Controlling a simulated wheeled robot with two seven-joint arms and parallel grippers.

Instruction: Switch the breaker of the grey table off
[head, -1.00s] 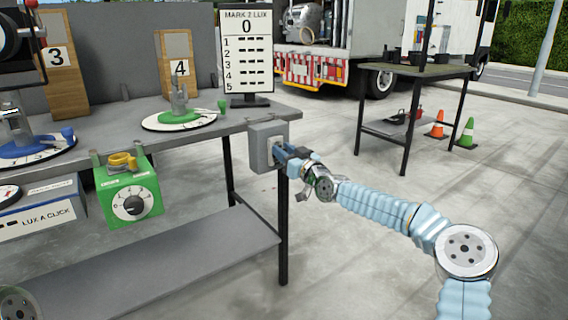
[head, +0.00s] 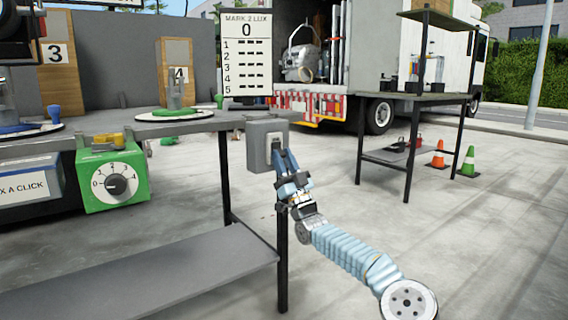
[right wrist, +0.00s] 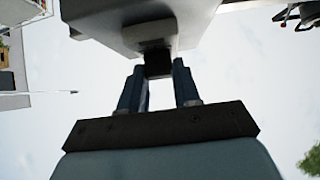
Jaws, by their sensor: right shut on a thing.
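The grey table (head: 190,127) stands at the left, and the breaker, a grey box (head: 259,132), is fixed at its right end. It also shows at the top of the right wrist view (right wrist: 140,18). A small dark switch lever (right wrist: 157,62) sticks out of the box's front. My right gripper (head: 278,155) points up at the box from below. In the right wrist view its two blue fingers (right wrist: 159,75) stand on either side of the lever, shut on it. The fingers partly hide the lever in the head view. My left gripper is not in view.
A green dial box (head: 112,178) hangs at the table's front edge. A score board (head: 246,55) reading 0 stands on the table. A lower shelf (head: 150,270) lies beneath. A second table (head: 420,98), cones (head: 468,162) and a truck are behind. The floor at right is clear.

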